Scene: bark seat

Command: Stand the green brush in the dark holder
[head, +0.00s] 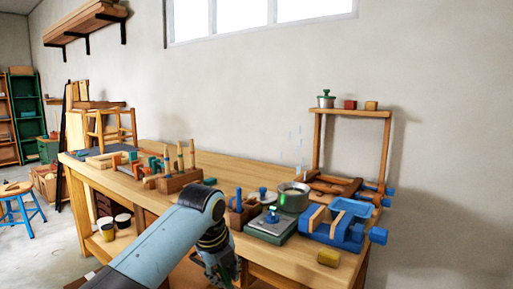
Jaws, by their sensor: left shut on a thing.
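My left gripper (228,272) hangs below its wrist at the bottom middle, in front of the bench's front edge. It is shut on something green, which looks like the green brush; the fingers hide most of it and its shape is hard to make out. A small dark brown holder (241,213) with upright tools in it stands on the bench, just beyond and right of my wrist. I cannot tell for sure that it is the dark holder. My right gripper is out of view.
The wooden bench (135,186) has a tool block (180,181) with upright handles. Right of the small holder are a metal pot (293,197), a green-grey box (270,227) and a blue vise (335,228).

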